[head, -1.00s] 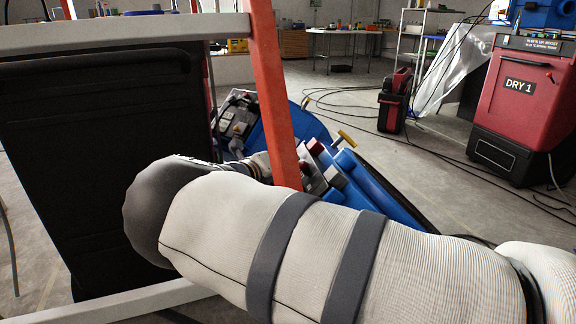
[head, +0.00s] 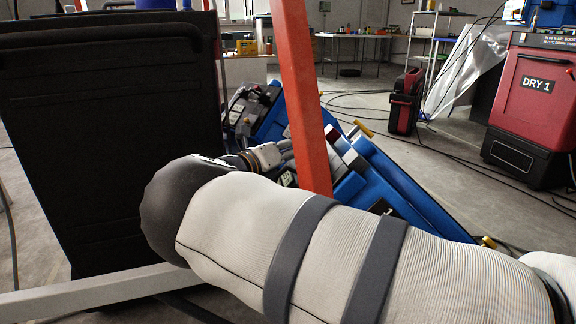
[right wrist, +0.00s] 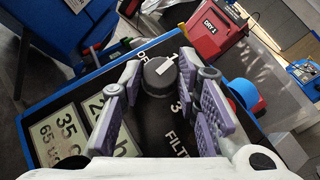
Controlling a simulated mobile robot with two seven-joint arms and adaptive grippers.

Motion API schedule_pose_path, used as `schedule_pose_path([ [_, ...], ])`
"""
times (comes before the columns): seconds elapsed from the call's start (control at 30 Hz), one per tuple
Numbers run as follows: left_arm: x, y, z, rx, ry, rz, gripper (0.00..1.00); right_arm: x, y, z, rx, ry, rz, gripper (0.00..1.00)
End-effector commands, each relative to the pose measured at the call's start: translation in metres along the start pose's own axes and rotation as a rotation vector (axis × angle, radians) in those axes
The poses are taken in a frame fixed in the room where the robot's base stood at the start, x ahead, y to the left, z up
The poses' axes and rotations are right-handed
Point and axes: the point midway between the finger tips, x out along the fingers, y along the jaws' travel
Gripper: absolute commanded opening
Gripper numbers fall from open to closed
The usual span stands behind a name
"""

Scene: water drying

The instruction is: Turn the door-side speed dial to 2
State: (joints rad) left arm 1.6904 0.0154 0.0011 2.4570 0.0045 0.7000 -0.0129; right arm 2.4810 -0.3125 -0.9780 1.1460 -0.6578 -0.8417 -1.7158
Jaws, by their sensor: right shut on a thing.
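In the right wrist view, a round dark dial (right wrist: 158,76) with a short white mark sits on a black panel (right wrist: 75,98) with a blue edge. Part of the lettering "OF" shows above it on the left, a "3" below it, and "FILTER" lower down. My right gripper (right wrist: 160,88) has its purple-padded fingers on both sides of the dial and is shut on it. The white mark points up, slightly tilted. What setting it reads I cannot tell. In the head view, my right arm hides much of the blue machine (head: 375,180). My left gripper is not in view.
Label plates reading "35 C" (right wrist: 68,135) and "2 h" lie left of the dial. A red upright post (head: 304,90) stands in front of the blue machine. A large black panel (head: 110,150) is at left. The red machine marked DRY 1 (head: 532,105) stands at right; cables cross the floor.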

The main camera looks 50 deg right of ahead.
Motion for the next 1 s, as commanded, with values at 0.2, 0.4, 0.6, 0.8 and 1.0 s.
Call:
schedule_pose_path([
  [0.2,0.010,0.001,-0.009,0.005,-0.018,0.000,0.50,0.000,0.003,-0.002,0.052,0.004,-0.060,0.02],
  [0.4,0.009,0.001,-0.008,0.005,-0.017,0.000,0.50,0.000,0.001,-0.001,0.054,0.005,-0.060,0.02],
  [0.6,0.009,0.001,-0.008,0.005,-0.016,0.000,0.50,0.000,0.001,0.000,0.052,0.004,-0.061,0.50],
  [0.8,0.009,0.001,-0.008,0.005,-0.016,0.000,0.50,-0.001,0.001,0.000,0.052,0.003,-0.060,0.50],
  [1.0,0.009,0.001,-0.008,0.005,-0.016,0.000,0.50,-0.031,0.003,0.001,0.053,0.000,-0.057,0.50],
])
